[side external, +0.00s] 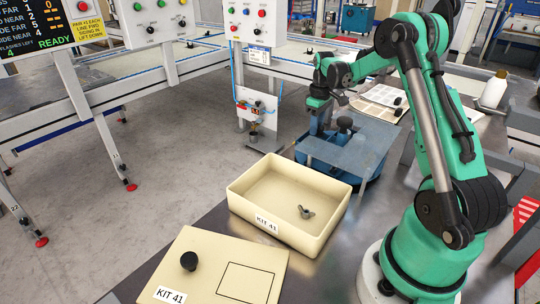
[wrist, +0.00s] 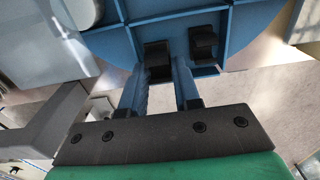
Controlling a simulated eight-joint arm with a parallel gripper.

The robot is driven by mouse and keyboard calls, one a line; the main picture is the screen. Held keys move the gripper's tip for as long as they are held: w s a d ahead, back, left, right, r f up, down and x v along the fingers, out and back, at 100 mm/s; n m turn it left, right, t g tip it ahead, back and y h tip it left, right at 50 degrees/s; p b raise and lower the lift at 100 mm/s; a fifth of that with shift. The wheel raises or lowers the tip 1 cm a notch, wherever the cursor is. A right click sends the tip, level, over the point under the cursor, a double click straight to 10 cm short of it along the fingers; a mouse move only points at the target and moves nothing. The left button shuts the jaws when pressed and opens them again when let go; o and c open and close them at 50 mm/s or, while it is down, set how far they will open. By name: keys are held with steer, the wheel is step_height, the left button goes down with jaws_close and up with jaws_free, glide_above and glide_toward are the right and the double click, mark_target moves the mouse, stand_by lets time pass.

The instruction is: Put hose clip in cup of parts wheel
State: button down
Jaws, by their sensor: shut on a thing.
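My gripper (side external: 322,128) is low over the blue parts wheel (side external: 368,180), at the wheel's far left side in the side view. In the wrist view my gripper's two blue fingers (wrist: 160,88) are shut on a small dark piece, apparently the hose clip (wrist: 158,56). The piece is too dark to show its shape clearly. The wheel (wrist: 120,42) shows blue divider walls in the wrist view, and the held piece is at or over one of its cups. Whether it touches the cup floor cannot be told. A similar dark piece (wrist: 202,42) is in the wheel beside it.
A flat blue-grey cover (side external: 345,152) and a black knob (side external: 345,124) are at the wheel. The cream KIT 41 tray (side external: 248,208) holds a small grey winged part (side external: 306,212). A cream lid (side external: 215,275) with a black knob lies in front. A white bottle (side external: 493,90) stands behind my arm.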

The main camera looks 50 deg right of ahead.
steer(key=c, duration=0.5)
jaws_free()
steer(key=shift+c, duration=0.2)
steer(key=shift+r, duration=0.1)
steer(key=shift+r, duration=0.35)
steer(key=r, duration=0.2)
steer(key=a+r, duration=0.1)
steer(key=r, duration=0.2)
steer(key=shift+w+r, duration=0.15)
steer(key=shift+r, duration=0.05)
steer(key=a+r+t+h, duration=0.1)
steer(key=a+r+t, duration=0.3)
steer(key=a, duration=0.8)
steer(key=s+a+t+y, duration=0.1)
steer(key=s+a+t, duration=0.2)
steer(key=a, duration=1.1)
steer(key=s, duration=0.3)
steer(key=shift+f, duration=0.3)
